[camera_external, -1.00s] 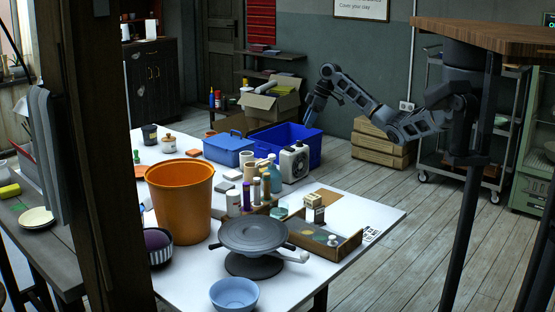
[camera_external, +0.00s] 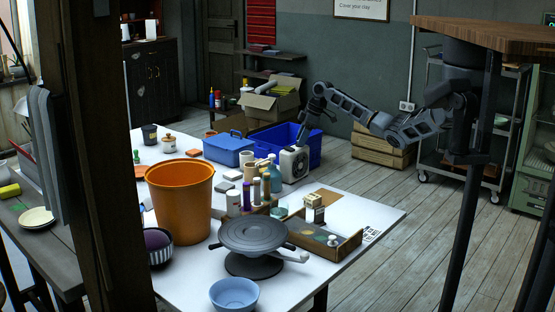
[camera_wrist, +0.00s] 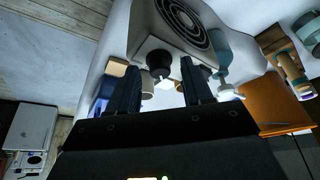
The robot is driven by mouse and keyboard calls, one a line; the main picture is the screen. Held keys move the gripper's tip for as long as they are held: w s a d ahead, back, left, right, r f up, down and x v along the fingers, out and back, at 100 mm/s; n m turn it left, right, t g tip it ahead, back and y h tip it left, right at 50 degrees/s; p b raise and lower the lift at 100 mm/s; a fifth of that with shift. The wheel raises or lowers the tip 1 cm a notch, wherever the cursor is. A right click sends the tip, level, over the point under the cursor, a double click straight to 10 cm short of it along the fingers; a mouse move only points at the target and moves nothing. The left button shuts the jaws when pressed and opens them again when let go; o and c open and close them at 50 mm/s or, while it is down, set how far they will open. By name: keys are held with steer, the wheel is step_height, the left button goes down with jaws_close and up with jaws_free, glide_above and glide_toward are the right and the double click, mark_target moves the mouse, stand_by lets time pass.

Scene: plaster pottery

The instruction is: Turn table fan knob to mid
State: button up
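The table fan (camera_external: 294,164), a small white box with a round dark grille, stands on the white table beside the blue crate. In the wrist view its pale casing (camera_wrist: 146,22) and grille fill the top. A dark round knob (camera_wrist: 159,58) shows at the casing's edge, between my two fingertips in the picture. My gripper (camera_wrist: 160,66) is open, with a finger on either side of the knob; I cannot tell whether either touches it. In the external view my gripper (camera_external: 301,139) is just above the fan's top, and the knob is too small to make out.
A blue crate (camera_external: 314,150) stands right behind the fan. A teal bottle (camera_external: 275,177) stands close at its left front, and it also shows in the wrist view (camera_wrist: 222,55).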

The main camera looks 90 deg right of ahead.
jaws_close()
steer(key=shift+a+r+p, duration=0.1)
steer(key=shift+p, duration=0.25)
steer(key=shift+a+m+p, duration=0.1)
steer(key=shift+m+p, duration=0.6)
steer(key=shift+p, duration=0.05)
steer(key=m+h+p, duration=0.1)
steer(key=m+p, duration=0.1)
steer(key=p, duration=0.1)
steer(key=shift+w+a+r, duration=0.1)
steer(key=shift+r, duration=0.05)
steer(key=shift+m+g+h+p, duration=0.3)
steer(key=shift+m+h+p, duration=0.2)
steer(key=shift+m+p, duration=0.7)
steer(key=shift+f+m+h+p, duration=0.2)
steer(key=shift+m+h+p, duration=0.2)
steer(key=shift+m+p, duration=0.65)
